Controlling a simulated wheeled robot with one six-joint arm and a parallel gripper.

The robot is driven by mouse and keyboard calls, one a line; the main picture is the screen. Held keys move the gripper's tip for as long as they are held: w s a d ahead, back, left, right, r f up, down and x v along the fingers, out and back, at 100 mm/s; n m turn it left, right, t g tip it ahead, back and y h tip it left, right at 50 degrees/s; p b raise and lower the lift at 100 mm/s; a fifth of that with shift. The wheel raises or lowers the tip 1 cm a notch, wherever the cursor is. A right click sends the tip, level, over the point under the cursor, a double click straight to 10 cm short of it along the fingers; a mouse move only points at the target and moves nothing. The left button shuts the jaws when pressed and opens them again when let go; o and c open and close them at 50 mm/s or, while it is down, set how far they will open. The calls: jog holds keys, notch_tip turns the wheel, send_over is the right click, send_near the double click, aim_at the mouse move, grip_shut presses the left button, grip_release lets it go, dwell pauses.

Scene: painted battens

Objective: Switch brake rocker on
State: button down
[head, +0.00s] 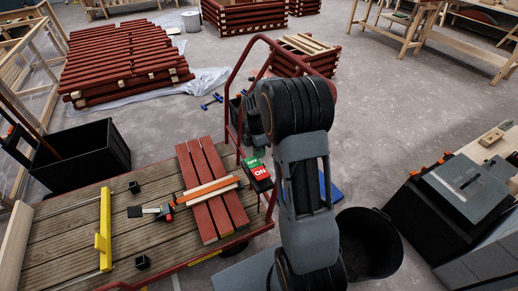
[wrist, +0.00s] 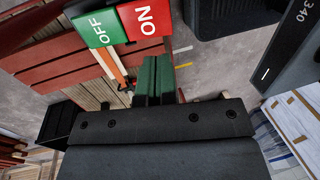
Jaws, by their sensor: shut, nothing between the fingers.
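The brake rocker has a green OFF half and a red ON half. In the head view the rocker (head: 258,168) sits on a dark housing at the right end of the plank-topped cart, beside my arm. In the wrist view the rocker (wrist: 121,26) is at the top, OFF at left and ON at right. My gripper (wrist: 154,62) is shut and empty, its green-tinted fingers pointing up the picture with tips just below the ON half. I cannot tell whether they touch it or which half is pressed in.
Red battens (head: 212,190) lie on the cart with an orange clamp (head: 212,191) across them. A red rail (head: 233,84) rises behind the rocker. A black bucket (head: 368,246) stands on the floor right of my arm.

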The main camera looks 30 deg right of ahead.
aim_at(262, 176)
jog(key=b+x, duration=0.2)
jog(key=x, duration=0.7)
jog(key=shift+f, duration=0.1)
